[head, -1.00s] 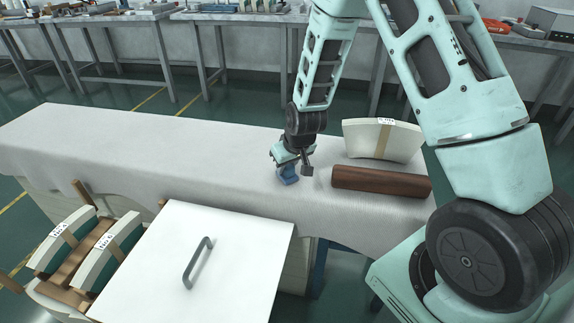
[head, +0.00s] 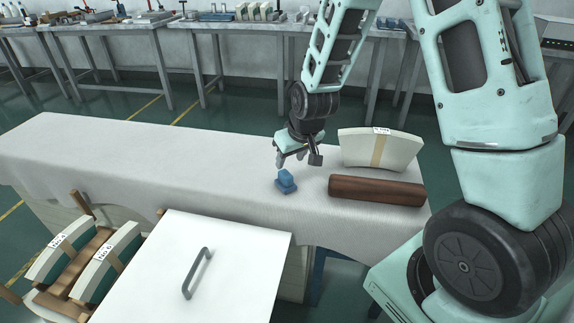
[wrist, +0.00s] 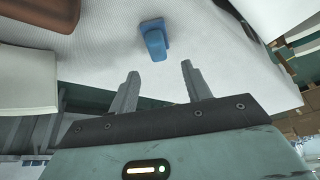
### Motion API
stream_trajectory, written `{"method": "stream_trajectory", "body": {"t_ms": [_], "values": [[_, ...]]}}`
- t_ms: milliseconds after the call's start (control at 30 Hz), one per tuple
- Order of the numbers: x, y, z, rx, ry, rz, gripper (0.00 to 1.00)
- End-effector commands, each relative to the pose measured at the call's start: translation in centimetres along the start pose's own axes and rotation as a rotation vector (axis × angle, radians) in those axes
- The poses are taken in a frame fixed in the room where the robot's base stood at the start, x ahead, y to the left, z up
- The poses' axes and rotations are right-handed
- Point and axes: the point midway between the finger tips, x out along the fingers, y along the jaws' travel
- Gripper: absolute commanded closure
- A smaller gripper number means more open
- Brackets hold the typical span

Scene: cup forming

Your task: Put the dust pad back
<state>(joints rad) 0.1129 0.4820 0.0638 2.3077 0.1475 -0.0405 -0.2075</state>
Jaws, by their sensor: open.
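The dust pad appears as a small blue block (head: 285,181) standing on the white-covered table (head: 120,150). It also shows in the wrist view (wrist: 155,40), ahead of the fingertips and clear of them. My gripper (head: 297,160) is open and empty, just above and behind the blue block in the head view. In the wrist view both fingers (wrist: 160,72) are spread apart with nothing between them.
A white lid with a handle (head: 235,245) and two banded moulds (head: 60,250) are in front. The table's left half is bare.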

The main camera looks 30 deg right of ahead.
Motion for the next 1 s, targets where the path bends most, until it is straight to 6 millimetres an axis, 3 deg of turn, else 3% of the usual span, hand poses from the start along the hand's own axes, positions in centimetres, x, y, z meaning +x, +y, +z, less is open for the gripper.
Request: {"method": "stream_trajectory", "body": {"t_ms": [100, 233, 367, 467, 533, 633, 700, 800, 900, 1000], "values": [[-1.8, 0.0, -0.1, -0.001, 0.001, 0.000, 0.51], [-2.8, -0.3, 0.0, -0.005, -0.001, -0.003, 0.51], [-4.8, -4.1, 0.9, -0.063, -0.030, -0.052, 0.51], [-8.2, -10.1, 3.5, -0.173, -0.090, -0.123, 0.51], [-11.2, -14.2, 6.5, -0.272, -0.147, -0.168, 0.51], [-15.4, -18.3, 11.7, -0.422, -0.232, -0.202, 0.51], [-17.8, -19.6, 15.1, -0.511, -0.281, -0.204, 0.51], [-20.1, -20.3, 18.5, -0.602, -0.330, -0.194, 0.51], [-21.2, -20.3, 20.2, -0.649, -0.355, -0.183, 0.51], [-21.4, -20.3, 20.7, -0.658, -0.363, -0.179, 0.51]]}}
